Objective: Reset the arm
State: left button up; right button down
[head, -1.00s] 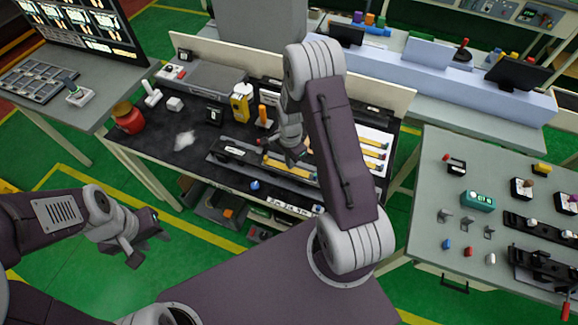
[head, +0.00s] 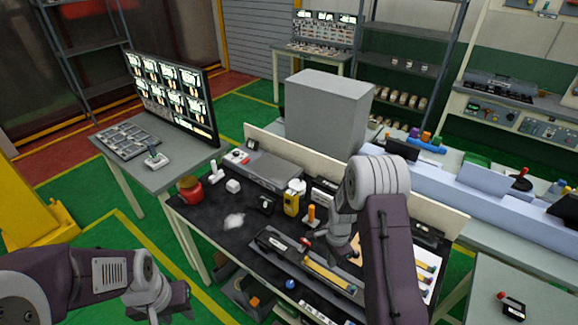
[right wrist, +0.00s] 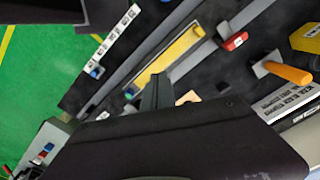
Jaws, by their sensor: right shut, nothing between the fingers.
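My right arm reaches over the black-topped workbench (head: 215,232) in the head view, with its gripper (head: 338,250) pointing down above a long grey fixture. The gripper's fingers also show in the right wrist view (right wrist: 163,97); they are shut and empty. A yellow strip (head: 328,272) lies in the fixture close to the gripper; it also shows in the right wrist view (right wrist: 168,60). My left gripper (head: 172,302) hangs at the lower left, away from the bench, with its fingers apart and nothing visible between them. Its lower part is near the picture edge.
A red jar (head: 190,191), a yellow device (head: 293,200) and an orange-handled tool (head: 311,215) stand on the bench. A grey side table (head: 130,165) with a monitor stands left. Green floor lies between.

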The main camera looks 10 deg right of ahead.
jog(key=shift+a+f+b, duration=0.1)
jog(key=shift+f+b, duration=0.2)
jog(key=shift+b, duration=0.05)
jog(key=a+r+n+t+b, duration=0.3)
jog(key=a+b, duration=0.2)
jog(key=b, duration=0.6)
jog(key=s+a+f+n+g+b, duration=0.1)
jog(key=s+a+n, duration=0.1)
jog(key=s+n, duration=1)
jog(key=shift+s+a+f+n+g+b, duration=0.25)
jog(key=shift+s+n+g+b, duration=0.05)
jog(key=shift+s+g, duration=0.1)
